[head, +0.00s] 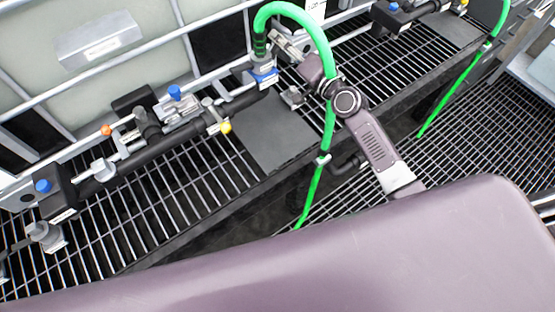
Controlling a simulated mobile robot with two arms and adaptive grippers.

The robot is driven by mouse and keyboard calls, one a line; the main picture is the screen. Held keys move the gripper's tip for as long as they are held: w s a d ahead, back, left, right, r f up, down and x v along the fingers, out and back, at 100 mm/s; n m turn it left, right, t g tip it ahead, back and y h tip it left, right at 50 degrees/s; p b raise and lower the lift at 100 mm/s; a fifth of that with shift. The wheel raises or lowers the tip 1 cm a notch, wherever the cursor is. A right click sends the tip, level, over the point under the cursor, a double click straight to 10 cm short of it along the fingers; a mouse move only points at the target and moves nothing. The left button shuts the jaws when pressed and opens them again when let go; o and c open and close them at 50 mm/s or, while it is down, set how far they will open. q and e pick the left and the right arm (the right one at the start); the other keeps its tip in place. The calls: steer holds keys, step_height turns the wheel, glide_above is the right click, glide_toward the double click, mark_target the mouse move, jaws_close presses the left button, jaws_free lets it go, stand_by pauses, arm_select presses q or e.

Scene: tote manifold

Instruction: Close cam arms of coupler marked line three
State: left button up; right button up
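A grey coupler with a blue band and a small white label (263,75) sits at the lower end of a green hose (292,12), at the right end of a black manifold pipe (160,147). The label is too small to read. Small silver parts (292,97) stand out to the right of the coupler; I cannot tell if they are cam arms. My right gripper (282,42) is just right of the coupler's top, partly behind the hose. Its fingers are too small and covered to judge their opening. My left gripper is not in view.
The pipe carries valves with blue (175,92), orange (106,130) and yellow (225,127) caps. A caged tote (100,45) stands behind. The green hose loops down across my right arm. A second green hose (455,92) hangs at right. Black grating (195,185) lies below.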

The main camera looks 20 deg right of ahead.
steer(key=s+d+f+m, duration=0.2)
steer(key=s+d+m, duration=0.15)
steer(key=s, duration=0.45)
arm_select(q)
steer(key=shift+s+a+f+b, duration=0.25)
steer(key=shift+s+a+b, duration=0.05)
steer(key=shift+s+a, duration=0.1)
arm_select(e)
steer(key=s+a+f+n+g, duration=0.4)
steer(key=s+f, duration=0.3)
steer(key=f, duration=0.2)
steer(key=s+a+f+n+g, duration=0.4)
steer(key=s+a+f+n, duration=0.1)
steer(key=s+a+f, duration=0.2)
steer(key=shift+s+a+f+g, duration=0.2)
steer(key=shift+s+f+g, duration=0.2)
steer(key=shift+s+f, duration=0.45)
steer(key=shift+w, duration=0.15)
